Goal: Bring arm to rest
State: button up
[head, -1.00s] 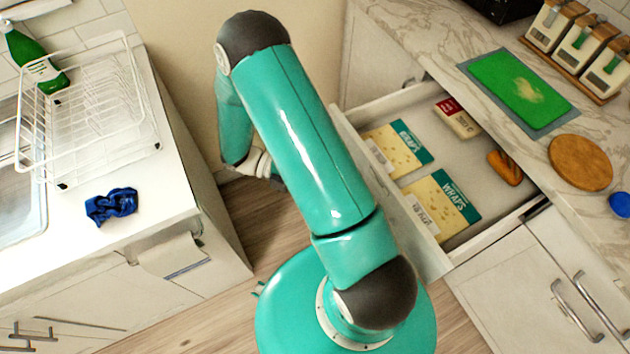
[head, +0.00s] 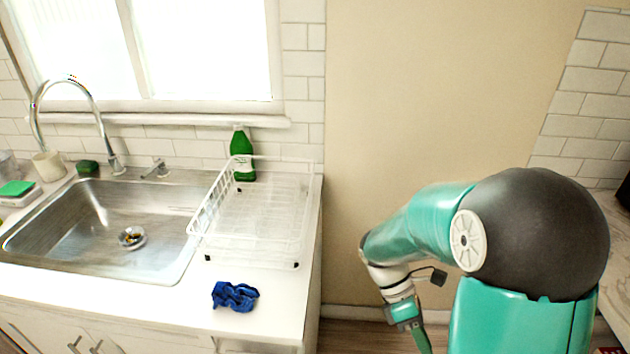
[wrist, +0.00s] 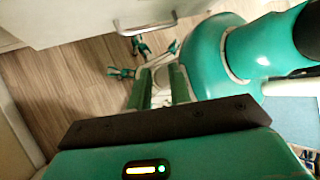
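My teal arm fills the right side of the head view, bent at a dark elbow joint, with its forearm pointing left and its wrist bent down. My gripper (head: 422,343) hangs low in front of the beige wall, partly cut off by the bottom edge. In the wrist view my gripper (wrist: 161,86) has its two teal fingers a small gap apart, with nothing seen between them. It points over the wooden floor beside my own teal base.
Left of the arm is a white counter (head: 170,306) with a sink (head: 85,230), a dish rack (head: 262,215), a blue cloth (head: 235,296) and a green bottle (head: 242,155). The wall (head: 430,90) behind the arm is bare. A pale cabinet front (wrist: 75,18) lies near the gripper in the wrist view.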

jog(key=s+a+r+m+t+y, duration=0.2)
jog(key=r+m+t, duration=0.4)
jog(key=r+m, duration=0.2)
jog(key=s+a+r+m+t+y, duration=0.2)
jog(key=a+r+m+t+y, duration=0.1)
jog(key=r+m+t, duration=0.4)
notch_tip(320, 180, up, 3)
jog(key=shift+s+a+r+m, duration=0.1)
jog(key=shift+s+a+m, duration=0.2)
jog(key=shift+m, duration=0.5)
